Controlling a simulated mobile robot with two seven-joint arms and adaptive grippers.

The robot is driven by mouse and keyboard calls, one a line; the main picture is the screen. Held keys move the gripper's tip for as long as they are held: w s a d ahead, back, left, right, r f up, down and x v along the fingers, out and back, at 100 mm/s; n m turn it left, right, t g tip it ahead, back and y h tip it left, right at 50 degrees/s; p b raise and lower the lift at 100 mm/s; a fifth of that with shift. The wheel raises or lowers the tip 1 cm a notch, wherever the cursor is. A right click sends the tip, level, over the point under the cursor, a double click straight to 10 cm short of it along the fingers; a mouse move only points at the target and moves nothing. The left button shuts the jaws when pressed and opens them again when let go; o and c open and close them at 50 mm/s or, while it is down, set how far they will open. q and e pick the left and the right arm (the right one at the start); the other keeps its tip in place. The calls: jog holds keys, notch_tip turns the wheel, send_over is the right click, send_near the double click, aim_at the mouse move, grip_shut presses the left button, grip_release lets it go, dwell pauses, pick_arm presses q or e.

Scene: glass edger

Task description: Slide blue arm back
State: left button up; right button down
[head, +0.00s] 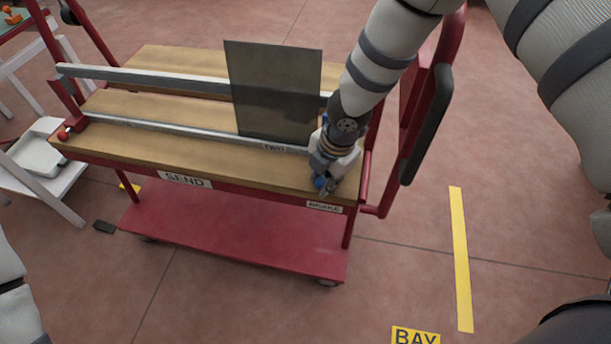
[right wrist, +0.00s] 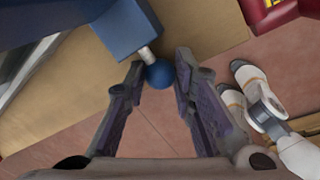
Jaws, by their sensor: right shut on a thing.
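The blue arm shows best in the right wrist view: a blue block (right wrist: 118,26) with a short metal rod that ends in a round blue ball (right wrist: 160,74). In the head view only a small bit of blue (head: 320,183) shows beside my right gripper (head: 325,192), at the front right corner of the wooden-topped trolley. The right gripper's fingers (right wrist: 162,84) stand on either side of the ball, and the gripper is shut on it. My right arm hides most of the blue block in the head view. My left gripper is out of view.
A dark glass sheet (head: 275,90) stands upright on the trolley just left of my right gripper. Metal rails (head: 190,129) cross the wooden top (head: 200,160). A red post with a black pad (head: 428,120) rises at right.

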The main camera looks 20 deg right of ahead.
jog(key=shift+s+d+r, duration=0.1)
jog(key=shift+s+d, duration=0.1)
jog(key=shift+d, duration=0.3)
jog(key=shift+s+d+r, duration=0.1)
jog(key=shift+s+d, duration=0.05)
jog(key=shift+d, duration=0.3)
jog(key=c, duration=1.2)
grip_release()
jog(key=shift+s+d, duration=0.1)
jog(key=shift+c, duration=0.2)
jog(key=shift+f, duration=0.1)
notch_tip(320, 180, up, 12)
jog(key=s, duration=0.2)
jog(key=shift+s+d, duration=0.15)
jog(key=shift+d, duration=0.2)
jog(key=shift+f, duration=0.2)
